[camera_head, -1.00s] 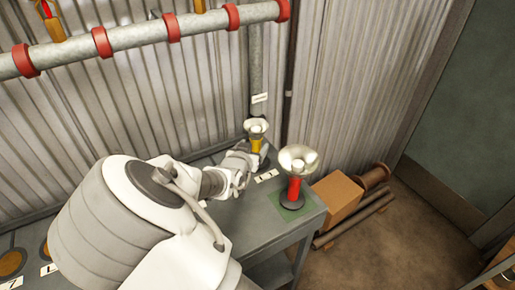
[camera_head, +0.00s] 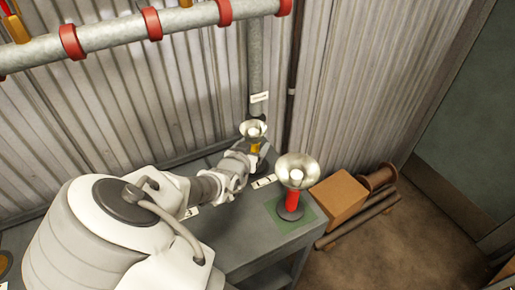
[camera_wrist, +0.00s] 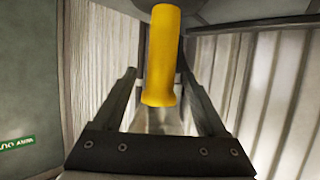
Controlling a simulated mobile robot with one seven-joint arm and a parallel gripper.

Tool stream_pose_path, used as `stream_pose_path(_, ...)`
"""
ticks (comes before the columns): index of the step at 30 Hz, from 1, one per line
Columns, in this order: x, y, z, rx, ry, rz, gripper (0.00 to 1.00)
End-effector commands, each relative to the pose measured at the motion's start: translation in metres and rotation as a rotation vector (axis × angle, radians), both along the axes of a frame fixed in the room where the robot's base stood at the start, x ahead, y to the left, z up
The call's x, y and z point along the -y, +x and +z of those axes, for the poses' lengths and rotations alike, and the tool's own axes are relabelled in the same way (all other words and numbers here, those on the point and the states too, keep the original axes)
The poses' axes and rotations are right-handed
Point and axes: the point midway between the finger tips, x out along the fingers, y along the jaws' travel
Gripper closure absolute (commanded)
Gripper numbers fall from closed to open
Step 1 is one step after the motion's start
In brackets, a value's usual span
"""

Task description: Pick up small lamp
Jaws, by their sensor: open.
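The small lamp (camera_head: 253,130) has a pale round reflector on a yellow handle and stands upright at the back of the grey bench. In the wrist view its yellow handle (camera_wrist: 162,50) is large and lies between the two fingers. My gripper (camera_head: 251,158) is at the lamp's handle in the head view, and my arm hides part of the lamp's lower end. The fingers are open, one on each side of the handle; contact is not visible.
A larger lamp (camera_head: 292,202) with a red handle and wide reflector stands on a green patch (camera_head: 312,218) at the bench's right end, close to my gripper. A cardboard box (camera_head: 338,198) is beyond it. A corrugated wall and vertical pipe (camera_head: 256,65) are close behind.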

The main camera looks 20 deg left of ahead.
Motion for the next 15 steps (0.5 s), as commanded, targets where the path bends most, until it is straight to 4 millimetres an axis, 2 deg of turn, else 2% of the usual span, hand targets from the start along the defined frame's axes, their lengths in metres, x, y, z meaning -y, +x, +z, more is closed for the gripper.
stream_pose_path(14, -0.0013, -0.0048, -0.0022, 0.0, 0.0, 0.001, 0.26)
stream_pose_path(15, -0.0012, -0.0048, -0.0022, 0.0, 0.0, 0.001, 0.33)
